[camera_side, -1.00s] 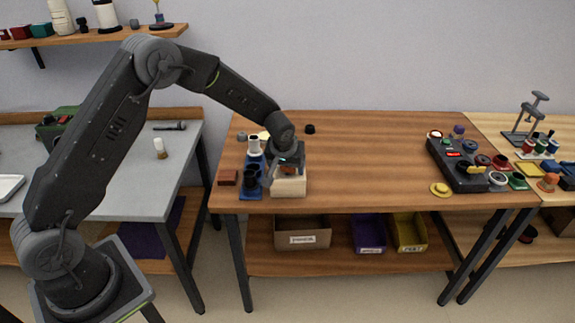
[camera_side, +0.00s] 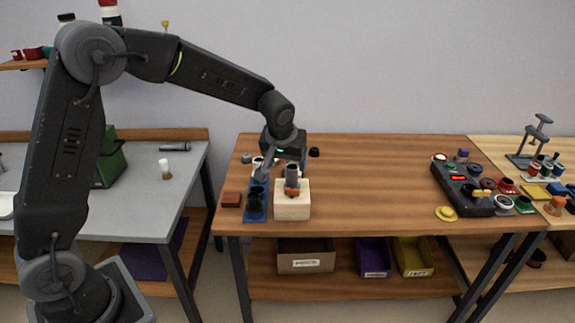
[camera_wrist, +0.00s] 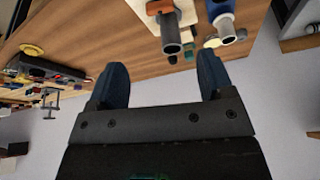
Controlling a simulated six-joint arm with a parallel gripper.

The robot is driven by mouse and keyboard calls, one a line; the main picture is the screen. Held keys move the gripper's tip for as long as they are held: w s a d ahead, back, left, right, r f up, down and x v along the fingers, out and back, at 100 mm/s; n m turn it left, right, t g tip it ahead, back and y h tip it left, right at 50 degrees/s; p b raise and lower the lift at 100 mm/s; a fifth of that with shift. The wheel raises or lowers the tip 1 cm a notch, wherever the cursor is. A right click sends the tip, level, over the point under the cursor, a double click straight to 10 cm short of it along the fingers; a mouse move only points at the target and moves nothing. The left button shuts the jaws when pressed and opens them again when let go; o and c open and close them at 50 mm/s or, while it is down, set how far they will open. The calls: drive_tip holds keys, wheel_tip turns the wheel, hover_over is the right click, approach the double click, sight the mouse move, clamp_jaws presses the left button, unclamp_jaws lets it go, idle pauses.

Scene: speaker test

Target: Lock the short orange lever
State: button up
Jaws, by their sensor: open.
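A pale wooden block (camera_side: 292,212) stands on the left part of the wooden table, with a small orange part (camera_side: 292,191) on it that may be the short lever. A grey tube (camera_side: 293,173) stands by the orange part. In the wrist view the orange part (camera_wrist: 160,7) and the grey tube (camera_wrist: 172,42) are at the top, on the block (camera_wrist: 145,17). My gripper (camera_wrist: 160,75) is open and empty, with dark blue fingers apart. In the side view my gripper (camera_side: 285,163) is above and near the block; its fingertips are hard to make out. Whether the lever is locked cannot be told.
A blue fixture (camera_side: 255,213) with black and white parts stands left of the block. A red-brown block (camera_side: 231,200) lies farther left. A black control box (camera_side: 462,190) is at the table's right end, beside a yellow knob (camera_side: 446,213). The table's middle is clear.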

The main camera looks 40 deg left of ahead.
drive_tip(key=d+f+m+t+h, duration=0.1)
drive_tip(key=d+f+t+h, duration=0.3)
drive_tip(key=d, duration=0.5)
drive_tip(key=n+t+y, duration=0.1)
drive_tip(key=t+y, duration=0.3)
drive_tip(key=y, duration=0.5)
approach(292, 191)
drive_tip(key=shift+h, duration=0.3)
drive_tip(key=x, duration=0.9)
drive_tip(key=shift+a, duration=0.3)
drive_tip(key=shift+r, duration=0.1)
drive_tip(key=c, duration=0.9)
